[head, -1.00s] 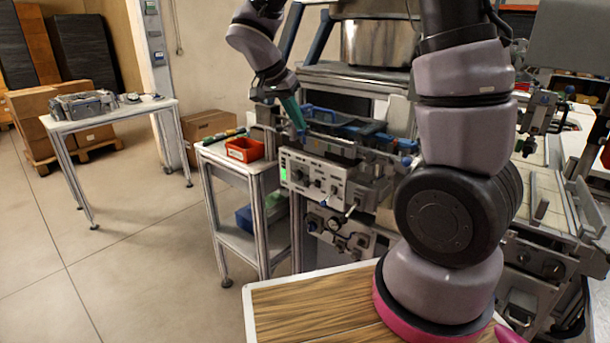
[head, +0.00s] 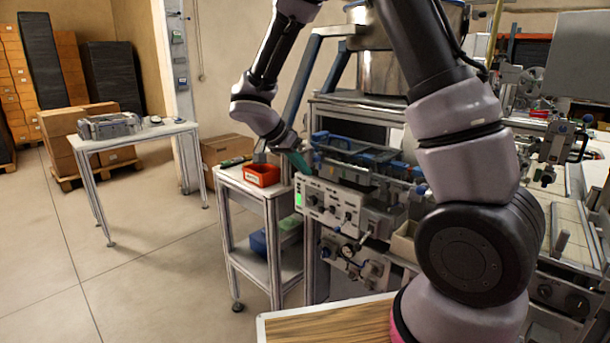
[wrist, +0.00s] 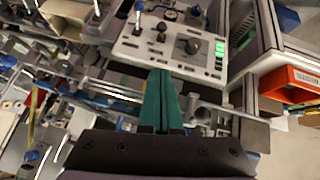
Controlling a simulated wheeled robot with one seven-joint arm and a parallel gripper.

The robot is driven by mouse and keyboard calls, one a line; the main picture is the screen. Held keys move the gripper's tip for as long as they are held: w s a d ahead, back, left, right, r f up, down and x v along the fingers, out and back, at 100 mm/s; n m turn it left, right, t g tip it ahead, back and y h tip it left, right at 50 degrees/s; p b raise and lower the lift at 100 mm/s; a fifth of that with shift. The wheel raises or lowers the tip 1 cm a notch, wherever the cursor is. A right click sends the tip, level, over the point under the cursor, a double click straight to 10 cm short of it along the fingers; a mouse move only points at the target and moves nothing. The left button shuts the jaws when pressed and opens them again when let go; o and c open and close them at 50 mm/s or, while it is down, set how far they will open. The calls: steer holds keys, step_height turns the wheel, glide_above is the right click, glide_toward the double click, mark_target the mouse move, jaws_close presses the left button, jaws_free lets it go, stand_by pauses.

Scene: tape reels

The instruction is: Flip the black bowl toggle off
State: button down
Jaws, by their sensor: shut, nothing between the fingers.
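The grey control panel (head: 340,212) faces me on the front of the machine, with a green lit display at its left end. In the wrist view the panel (wrist: 143,52) shows a large dark round knob (wrist: 192,46) and several small dark knobs or toggles (wrist: 160,37). I cannot tell which one is the black bowl toggle, or its position. My gripper (head: 306,172) is at the panel's upper left edge in the head view. In the wrist view its green fingers (wrist: 161,74) are shut together and empty, their tips overlapping the panel's edge; contact cannot be told.
A red bin (head: 262,175) sits on the side cart left of the panel. Blue-handled machine parts (head: 360,155) stand above the panel. A steel bowl (head: 377,70) is above the machine. Valves and a gauge (head: 347,252) are below the panel.

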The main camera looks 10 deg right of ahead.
glide_above(325, 209)
steer(key=w+a, duration=0.1)
steer(key=a, duration=0.1)
step_height(325, 209, down, 6)
steer(key=f, duration=0.4)
steer(key=shift+s+a, duration=0.2)
steer(key=shift+s, duration=0.05)
steer(key=shift+s, duration=0.1)
